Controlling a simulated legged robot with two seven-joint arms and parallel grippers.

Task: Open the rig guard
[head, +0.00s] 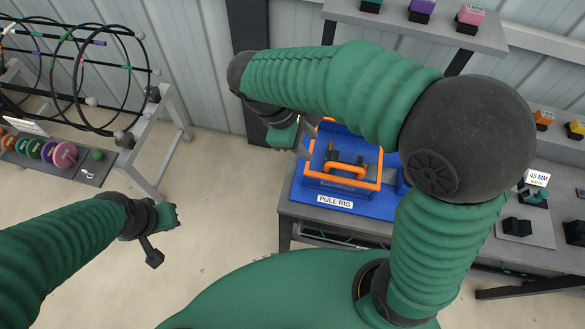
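The pull rig stands on the bench, with a blue base (385,208) and a "PULL RIG" label (335,201) at its front. An orange-edged guard frame (340,184) with a rounded orange handle (346,170) is on it. Dark parts show behind the handle; how far the guard is raised is unclear. My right gripper (303,140) is at the rig's left rear edge, pointing down; contact and finger opening cannot be told. My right arm hides the rig's right rear part. My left gripper (163,237) hangs over the floor, away from the rig, apparently empty; its opening is unclear.
The grey bench (300,211) carries the rig. A shelf (405,22) with coloured blocks is behind. A "45 MM" sign (537,179) and dark blocks stand at the right. A rack of black hoops (80,80) stands at the left. Floor between rack and bench is clear.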

